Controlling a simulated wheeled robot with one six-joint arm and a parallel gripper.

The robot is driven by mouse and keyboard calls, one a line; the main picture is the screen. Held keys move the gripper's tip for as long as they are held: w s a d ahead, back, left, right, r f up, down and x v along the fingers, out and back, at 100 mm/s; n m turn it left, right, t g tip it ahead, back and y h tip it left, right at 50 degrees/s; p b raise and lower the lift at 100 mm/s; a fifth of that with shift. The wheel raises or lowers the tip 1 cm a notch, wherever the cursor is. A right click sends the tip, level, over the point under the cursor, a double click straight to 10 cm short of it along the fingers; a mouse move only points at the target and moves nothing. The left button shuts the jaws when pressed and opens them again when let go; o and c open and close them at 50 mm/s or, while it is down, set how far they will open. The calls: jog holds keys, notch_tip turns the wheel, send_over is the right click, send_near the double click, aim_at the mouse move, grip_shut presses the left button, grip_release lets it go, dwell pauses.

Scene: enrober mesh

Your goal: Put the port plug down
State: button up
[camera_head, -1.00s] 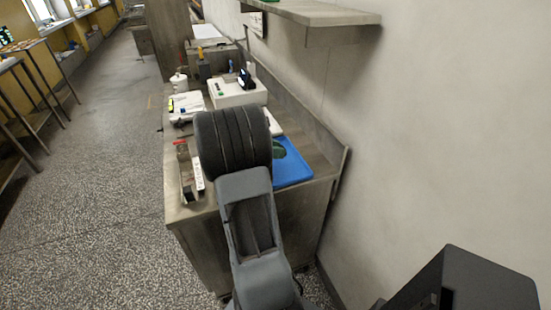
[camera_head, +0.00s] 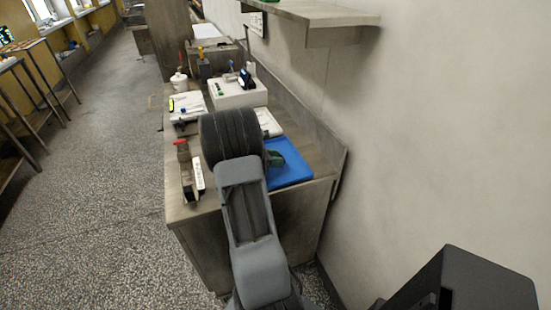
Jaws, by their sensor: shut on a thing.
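My arm (camera_head: 250,225) reaches up over the near end of the bench, and its dark ribbed joint (camera_head: 230,138) covers the middle of the bench top. My gripper is hidden behind the arm, and no fingertips show. I cannot make out the port plug with certainty. A small dark thing with a red top (camera_head: 182,147) is at the far end of a narrow dark holder (camera_head: 188,185) on the left of the bench. I cannot tell whether it is held or standing there.
A blue tray (camera_head: 292,173) with a dark green thing (camera_head: 287,157) lies at the right of the bench (camera_head: 182,213). A white box (camera_head: 238,95), a white pad (camera_head: 188,106) and a white bottle (camera_head: 179,82) stand farther back. A shelf (camera_head: 320,14) overhangs from the right wall.

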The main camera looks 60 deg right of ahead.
jog(key=shift+f, duration=0.15)
jog(key=shift+f, duration=0.15)
jog(key=o, duration=0.9)
